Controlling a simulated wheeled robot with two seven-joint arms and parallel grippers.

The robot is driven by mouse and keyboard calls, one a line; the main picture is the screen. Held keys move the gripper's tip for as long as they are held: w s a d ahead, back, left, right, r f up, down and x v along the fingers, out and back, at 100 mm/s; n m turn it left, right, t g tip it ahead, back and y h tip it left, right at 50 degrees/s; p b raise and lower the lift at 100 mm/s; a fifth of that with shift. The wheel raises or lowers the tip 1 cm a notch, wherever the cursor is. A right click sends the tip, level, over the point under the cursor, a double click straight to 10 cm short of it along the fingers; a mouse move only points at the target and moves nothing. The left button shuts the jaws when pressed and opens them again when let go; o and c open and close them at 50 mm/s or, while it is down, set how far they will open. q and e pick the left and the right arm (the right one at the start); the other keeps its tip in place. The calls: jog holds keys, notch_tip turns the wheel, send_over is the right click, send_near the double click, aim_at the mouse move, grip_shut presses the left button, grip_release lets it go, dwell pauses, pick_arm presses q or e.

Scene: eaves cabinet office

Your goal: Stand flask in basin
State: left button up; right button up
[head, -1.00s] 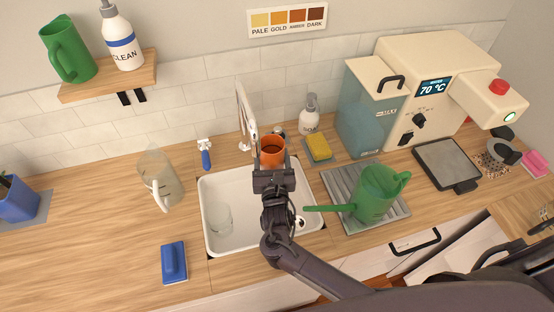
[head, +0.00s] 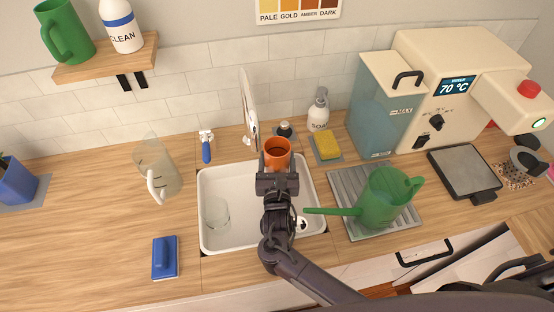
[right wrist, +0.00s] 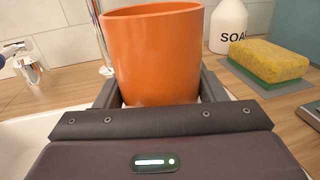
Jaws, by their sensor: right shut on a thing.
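An orange cup-like vessel (head: 278,154), open at the top and upright, is between the fingers of my right gripper (head: 277,172). The right wrist view shows the orange vessel (right wrist: 154,55) close up, with a finger on each side; its lower end is hidden by the gripper. My right gripper is shut on it, over the back part of the white basin (head: 243,245). A clear glass (head: 217,213) stands in the basin's left part. I cannot tell which vessel is the flask. My left gripper is not in view.
A clear jug (head: 157,170) stands left of the basin. The tap (head: 249,105), soap bottle (head: 319,110) and yellow sponge (head: 327,145) are behind. Left counter has free room.

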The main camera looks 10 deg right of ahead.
aim_at(277, 170)
jog(key=o, duration=1.1)
jog(key=shift+s+f, duration=0.2)
jog(key=shift+f, duration=0.2)
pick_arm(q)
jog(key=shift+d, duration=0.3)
pick_arm(e)
jog(key=shift+o, duration=0.6)
jog(key=shift+d+f, duration=0.1)
jog(key=shift+f, duration=0.05)
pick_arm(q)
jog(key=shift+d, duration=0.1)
pick_arm(e)
jog(key=shift+r, duration=0.45)
jog(key=shift+s+a, duration=0.2)
jog(key=shift+s, duration=0.15)
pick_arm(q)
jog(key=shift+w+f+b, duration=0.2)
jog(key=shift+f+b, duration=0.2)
pick_arm(e)
jog(key=v, duration=0.6)
jog(key=shift+s+r, duration=0.25)
jog(key=shift+r, duration=0.15)
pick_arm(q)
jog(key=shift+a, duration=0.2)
pick_arm(e)
jog(key=shift+r, duration=0.1)
